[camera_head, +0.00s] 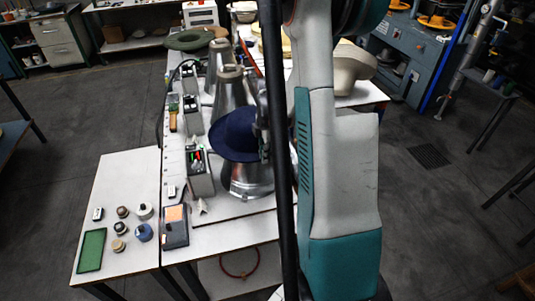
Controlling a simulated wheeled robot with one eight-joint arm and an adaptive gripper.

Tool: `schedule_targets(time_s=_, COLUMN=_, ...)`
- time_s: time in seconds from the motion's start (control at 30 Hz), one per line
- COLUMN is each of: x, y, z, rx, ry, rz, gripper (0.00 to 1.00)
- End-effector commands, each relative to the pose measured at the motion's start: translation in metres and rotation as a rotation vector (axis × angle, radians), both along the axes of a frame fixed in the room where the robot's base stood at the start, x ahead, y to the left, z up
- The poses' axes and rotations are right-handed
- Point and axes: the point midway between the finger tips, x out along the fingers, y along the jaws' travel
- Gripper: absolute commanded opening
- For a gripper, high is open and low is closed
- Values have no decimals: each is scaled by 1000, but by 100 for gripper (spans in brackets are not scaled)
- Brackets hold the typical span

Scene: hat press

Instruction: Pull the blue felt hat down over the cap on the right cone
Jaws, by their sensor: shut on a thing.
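The blue felt hat (234,137) is tilted at the upper part of the nearest metal cone. The cone's flared silver base (248,182) shows below the brim. I cannot tell whether the hat rests on the cone or is held above it. The cap is not visible; the hat covers the cone's top. My gripper (264,146) is at the right edge of the hat, shut on its brim. A dark pole and my arm hide most of the gripper and the hat's right side.
Two more metal cones (232,90) (217,60) stand behind on the white bench. Control boxes (200,172) line the left. A side table (150,185) holds small knobs and a green tray (90,250). A pale hat form (350,68) stands at the back right.

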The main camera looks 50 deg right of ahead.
Motion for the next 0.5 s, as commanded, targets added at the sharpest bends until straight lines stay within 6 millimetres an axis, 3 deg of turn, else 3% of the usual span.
schedule_targets(time_s=0.23, x=0, y=0, z=0, rx=0, ry=0, rz=0, gripper=0)
schedule_targets(time_s=0.27, x=0, y=0, z=0, rx=0, ry=0, rz=0, gripper=15)
schedule_targets(time_s=0.33, x=0, y=0, z=0, rx=0, ry=0, rz=0, gripper=31)
schedule_targets(time_s=0.5, x=0, y=0, z=0, rx=0, ry=0, rz=0, gripper=32)
